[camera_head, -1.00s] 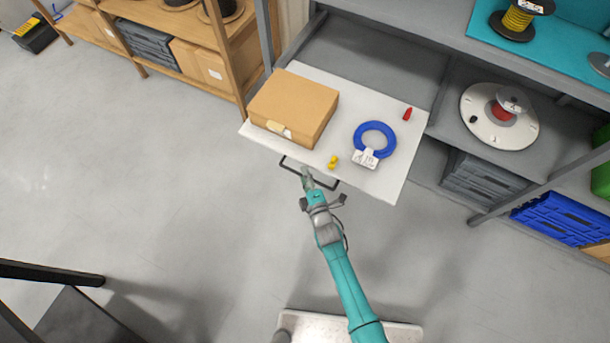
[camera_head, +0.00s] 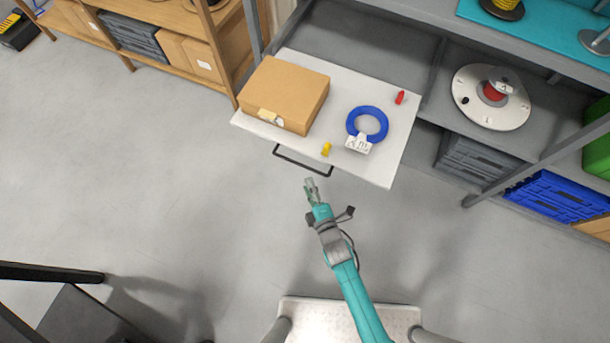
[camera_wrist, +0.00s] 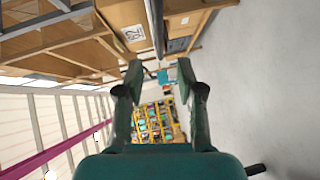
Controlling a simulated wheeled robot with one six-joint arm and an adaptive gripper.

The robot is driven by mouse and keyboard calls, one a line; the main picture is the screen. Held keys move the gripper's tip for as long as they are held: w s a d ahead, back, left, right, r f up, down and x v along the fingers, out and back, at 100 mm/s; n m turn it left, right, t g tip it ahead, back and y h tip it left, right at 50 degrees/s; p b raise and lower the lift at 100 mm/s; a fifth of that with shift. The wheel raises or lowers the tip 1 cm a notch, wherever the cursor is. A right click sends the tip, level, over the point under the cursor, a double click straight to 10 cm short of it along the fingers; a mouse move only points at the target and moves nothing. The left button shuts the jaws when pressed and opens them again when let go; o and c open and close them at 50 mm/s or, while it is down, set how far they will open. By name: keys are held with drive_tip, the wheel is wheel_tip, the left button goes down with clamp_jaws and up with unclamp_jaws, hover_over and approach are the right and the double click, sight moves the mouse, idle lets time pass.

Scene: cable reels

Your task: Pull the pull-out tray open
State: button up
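The pull-out tray (camera_head: 392,165) is a white board slid well out from the grey shelf unit, with a black bar handle (camera_head: 300,163) along its front edge. A cardboard box (camera_head: 284,95), a blue cable ring (camera_head: 367,124) with a white tag, a small yellow item (camera_head: 326,149) and a small red item (camera_head: 400,97) lie on it. My gripper (camera_head: 309,183) is just in front of the handle, apart from it in the head view. In the wrist view my gripper (camera_wrist: 158,72) shows its two fingers spread with nothing between them.
A white reel (camera_head: 490,112) lies on the shelf right of the tray. A blue crate (camera_head: 556,195) sits low at the right. A wooden rack (camera_head: 185,50) stands at the upper left.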

drive_tip(key=shift+v, duration=1.1)
drive_tip(key=s+d+r+m+h, duration=0.2)
drive_tip(key=s+d+r+m, duration=0.25)
drive_tip(key=s+d, duration=0.3)
drive_tip(key=s+d+r+m+h, duration=0.2)
drive_tip(key=s+d+r+m, duration=0.3)
drive_tip(key=s, duration=0.4)
drive_tip(key=s+d+r+m+h, duration=0.1)
drive_tip(key=s+d+r+m, duration=0.2)
drive_tip(key=s+r+m, duration=0.3)
drive_tip(key=s+d+r+m+h, duration=0.2)
drive_tip(key=s+r+m, duration=0.4)
drive_tip(key=r, duration=0.6)
drive_tip(key=shift+s+d, duration=0.5)
drive_tip(key=shift+d, duration=0.25)
